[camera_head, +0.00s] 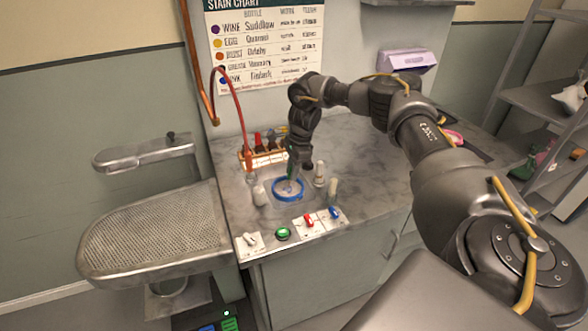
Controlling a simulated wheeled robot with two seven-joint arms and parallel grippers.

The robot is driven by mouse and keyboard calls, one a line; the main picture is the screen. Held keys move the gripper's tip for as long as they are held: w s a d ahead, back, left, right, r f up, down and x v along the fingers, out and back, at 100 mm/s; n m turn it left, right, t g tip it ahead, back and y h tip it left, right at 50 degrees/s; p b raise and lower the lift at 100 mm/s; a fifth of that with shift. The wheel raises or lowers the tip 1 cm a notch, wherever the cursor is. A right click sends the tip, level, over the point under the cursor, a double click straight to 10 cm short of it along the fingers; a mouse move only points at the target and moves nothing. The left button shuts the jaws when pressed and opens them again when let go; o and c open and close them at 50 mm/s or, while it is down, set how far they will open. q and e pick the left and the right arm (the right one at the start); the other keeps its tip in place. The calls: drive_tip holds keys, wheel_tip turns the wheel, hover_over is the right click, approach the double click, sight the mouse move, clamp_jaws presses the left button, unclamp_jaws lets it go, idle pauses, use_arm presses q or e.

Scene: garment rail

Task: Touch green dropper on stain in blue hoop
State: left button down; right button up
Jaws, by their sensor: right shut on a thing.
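The blue hoop (275,193) lies on the grey counter, around a small pale patch of cloth. Any stain inside it is too small to make out. My right gripper (293,172) reaches down over the hoop's far side and is shut on the green dropper (291,168). The dropper points down with its lower end over the inside of the hoop. I cannot tell whether its tip touches the cloth. My left gripper is not in view.
A rack of dropper bottles (262,157) stands behind the hoop. Pale bottles (319,174) stand close on both sides. Switches (308,221) line the counter's front edge. A perforated ironing board (150,232) is at the left. A stain chart (265,45) hangs behind.

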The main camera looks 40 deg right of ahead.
drive_tip(key=shift+f, duration=0.35)
idle(1.8)
wheel_tip(320, 180, up, 7)
drive_tip(key=p, duration=0.6)
drive_tip(key=shift+p, duration=0.3)
